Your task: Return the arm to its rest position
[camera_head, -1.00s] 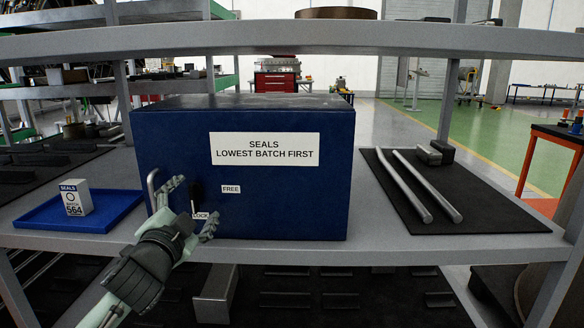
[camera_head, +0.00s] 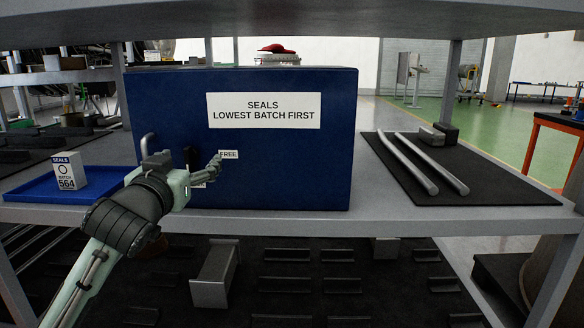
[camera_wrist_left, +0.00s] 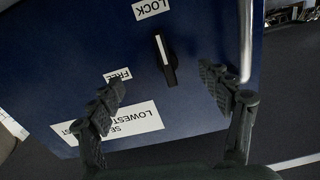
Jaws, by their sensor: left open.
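The blue seals cabinet (camera_head: 290,165) stands shut on the middle shelf, with a "SEALS LOWEST BATCH FIRST" label. My left gripper (camera_head: 190,163) is open in front of its door. In the wrist view the open fingers (camera_wrist_left: 162,82) lie on either side of a black knob (camera_wrist_left: 166,62) with a white stripe, and nothing is between them. The FREE label (camera_wrist_left: 118,75) is partly behind one finger; the LOCK label (camera_wrist_left: 152,8) shows upside down. The door handle (camera_head: 147,146) is at the cabinet's left. My right gripper is not in view.
A white batch 564 seal box (camera_head: 66,171) stands on a blue tray (camera_head: 103,184) left of the cabinet. Two metal rods (camera_head: 433,163) lie on a black mat (camera_head: 498,190) at right. An upper shelf (camera_head: 290,22) overhangs the cabinet.

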